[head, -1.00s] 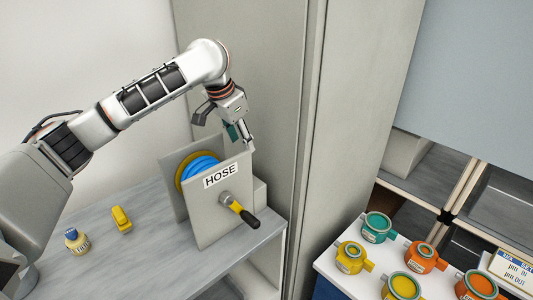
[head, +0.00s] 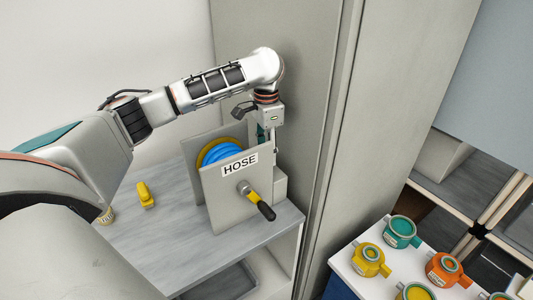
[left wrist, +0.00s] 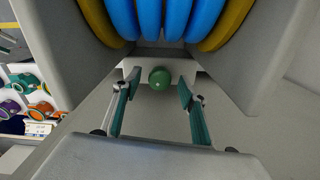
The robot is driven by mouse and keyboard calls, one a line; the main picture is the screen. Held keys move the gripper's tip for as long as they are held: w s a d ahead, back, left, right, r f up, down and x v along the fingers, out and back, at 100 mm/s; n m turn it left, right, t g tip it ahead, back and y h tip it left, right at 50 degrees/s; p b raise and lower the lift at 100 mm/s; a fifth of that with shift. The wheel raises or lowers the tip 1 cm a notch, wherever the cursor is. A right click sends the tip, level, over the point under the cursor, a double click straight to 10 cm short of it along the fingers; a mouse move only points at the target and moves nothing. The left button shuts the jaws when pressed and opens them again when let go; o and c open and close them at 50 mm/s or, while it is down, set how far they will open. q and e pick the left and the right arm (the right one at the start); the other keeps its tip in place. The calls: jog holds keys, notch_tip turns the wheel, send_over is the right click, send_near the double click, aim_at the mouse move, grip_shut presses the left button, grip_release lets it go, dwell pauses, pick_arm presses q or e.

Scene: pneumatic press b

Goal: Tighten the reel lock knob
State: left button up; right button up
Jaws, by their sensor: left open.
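The hose reel (head: 222,151) stands on the grey bench, with blue hose, a yellow rim and a front panel (head: 225,199) marked HOSE. A green round knob (left wrist: 159,78), which appears to be the lock knob, sits on a pale block below the hose in the left wrist view. My left gripper (left wrist: 158,92) is open, with its teal-padded fingers on either side of the knob. I see no clear contact. In the head view my left gripper (head: 266,136) points down at the reel's right rear, its tips partly hidden by the reel. My right gripper is not in view.
A crank with a yellow and black handle (head: 259,204) sticks out from the front panel. A yellow object (head: 145,195) lies left on the bench. A tall grey cabinet (head: 279,65) stands close behind. Several coloured fittings rest on a white-topped surface (head: 349,267) at right.

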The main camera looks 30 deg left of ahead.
pick_arm(q)
jog(key=shift+f, duration=0.5)
jog(key=shift+c, duration=0.2)
jog(key=c, duration=1)
jog(key=shift+c, duration=0.2)
jog(key=shift+w+a+m, duration=0.1)
jog(key=shift+m, duration=2.9)
jog(key=o, duration=1.1)
